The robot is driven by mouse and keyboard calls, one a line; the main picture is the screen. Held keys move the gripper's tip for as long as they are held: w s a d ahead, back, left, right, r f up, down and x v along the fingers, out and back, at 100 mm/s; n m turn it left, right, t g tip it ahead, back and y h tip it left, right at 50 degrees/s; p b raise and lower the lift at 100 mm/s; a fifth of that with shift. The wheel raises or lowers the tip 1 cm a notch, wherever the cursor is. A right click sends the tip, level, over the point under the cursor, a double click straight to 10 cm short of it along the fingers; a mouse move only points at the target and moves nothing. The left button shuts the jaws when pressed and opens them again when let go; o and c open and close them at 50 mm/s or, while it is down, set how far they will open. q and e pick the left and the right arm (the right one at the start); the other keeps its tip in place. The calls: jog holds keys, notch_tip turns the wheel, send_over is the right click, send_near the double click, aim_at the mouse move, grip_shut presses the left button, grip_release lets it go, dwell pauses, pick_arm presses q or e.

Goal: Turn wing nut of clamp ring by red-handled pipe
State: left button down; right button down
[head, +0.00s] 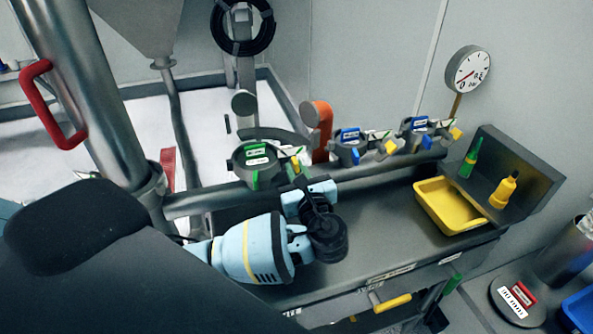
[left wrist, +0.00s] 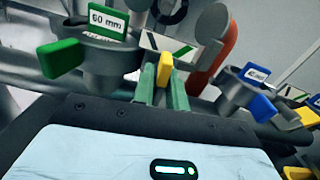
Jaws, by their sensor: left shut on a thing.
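The large metal pipe (head: 98,95) with a red handle (head: 45,105) stands at the left of the head view. To its right, on the horizontal pipe, is a grey 60 mm fitting with green tabs (head: 257,160); its label (left wrist: 107,20) reads in the left wrist view. A small yellow wing-nut-like tab (left wrist: 165,70) sits beside this fitting. My left gripper (head: 297,180) is at the fitting's right side. Its green fingers (left wrist: 163,92) are shut on the yellow tab, one on each side. A clamp ring at the pipe's foot is not clearly seen. My right gripper is not in view.
Blue-tabbed fittings (head: 350,147) and an orange-red curved pipe (head: 321,128) stand close right of the gripper. A yellow tray (head: 425,190) and two bottles are further right on the grey bench. A gauge (head: 467,70) is on the wall.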

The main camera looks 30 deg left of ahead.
pick_arm(q)
jog(key=n, duration=0.3)
jog(key=shift+n, duration=2.1)
jog(key=c, duration=1.5)
grip_release()
jog(key=shift+c, duration=0.2)
jog(key=v, duration=0.7)
jog(key=shift+s+d, duration=0.25)
jog(key=shift+d, duration=0.05)
